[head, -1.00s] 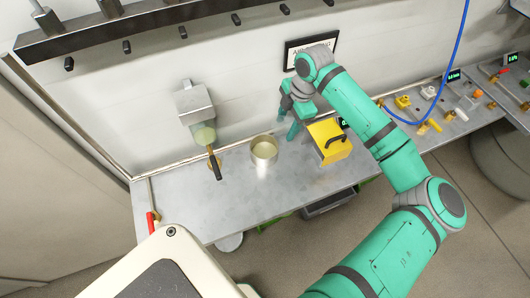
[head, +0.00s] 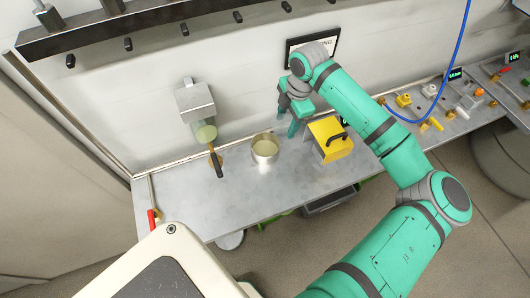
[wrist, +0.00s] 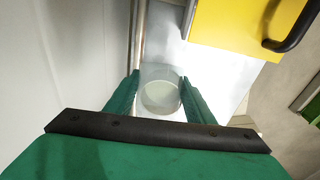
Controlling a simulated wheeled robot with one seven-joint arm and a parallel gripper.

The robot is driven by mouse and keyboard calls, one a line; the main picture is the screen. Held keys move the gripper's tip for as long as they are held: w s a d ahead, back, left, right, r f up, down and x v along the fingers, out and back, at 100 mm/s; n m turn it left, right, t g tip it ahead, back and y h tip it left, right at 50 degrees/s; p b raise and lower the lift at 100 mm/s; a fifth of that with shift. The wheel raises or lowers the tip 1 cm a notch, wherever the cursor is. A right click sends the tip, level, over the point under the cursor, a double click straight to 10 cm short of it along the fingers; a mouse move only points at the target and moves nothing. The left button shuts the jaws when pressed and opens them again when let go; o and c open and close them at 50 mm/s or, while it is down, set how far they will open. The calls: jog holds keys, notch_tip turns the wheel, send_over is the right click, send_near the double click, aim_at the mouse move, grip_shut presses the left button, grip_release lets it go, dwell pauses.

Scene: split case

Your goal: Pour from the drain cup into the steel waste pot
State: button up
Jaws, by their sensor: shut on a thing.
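My gripper (head: 288,122) is low over the bench near the back wall, to the right of the steel waste pot and behind the yellow box. In the wrist view its green fingers (wrist: 160,100) are shut on a clear, see-through cup (wrist: 160,76), which I take to be the drain cup. The cup's contents are hard to tell. In the head view the fingers hide it. The steel waste pot (head: 265,154) stands upright on the bench, with something pale inside.
A yellow box (head: 329,139) with a black handle stands right of the pot; it also shows in the wrist view (wrist: 235,25). A grey wall dispenser (head: 194,101) has a greenish vessel (head: 205,133) below it and a dark handle (head: 216,163). The front of the bench (head: 245,195) is clear.

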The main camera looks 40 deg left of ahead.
jog(key=shift+d+r, duration=0.1)
jog(key=shift+r, duration=0.05)
dwell(0.5)
jog(key=shift+w+t, duration=0.15)
jog(key=shift+t, duration=0.15)
jog(key=shift+s+a, duration=0.2)
jog(key=shift+s, duration=0.1)
jog(key=shift+w+d+r, duration=0.1)
jog(key=shift+w+d, duration=0.25)
jog(key=shift+d, duration=0.15)
jog(key=shift+s+a, duration=0.4)
jog(key=shift+a, duration=0.05)
jog(key=shift+w+d+t, duration=0.15)
jog(key=shift+t, duration=0.15)
jog(key=shift+h, duration=0.3)
jog(key=shift+r, duration=0.15)
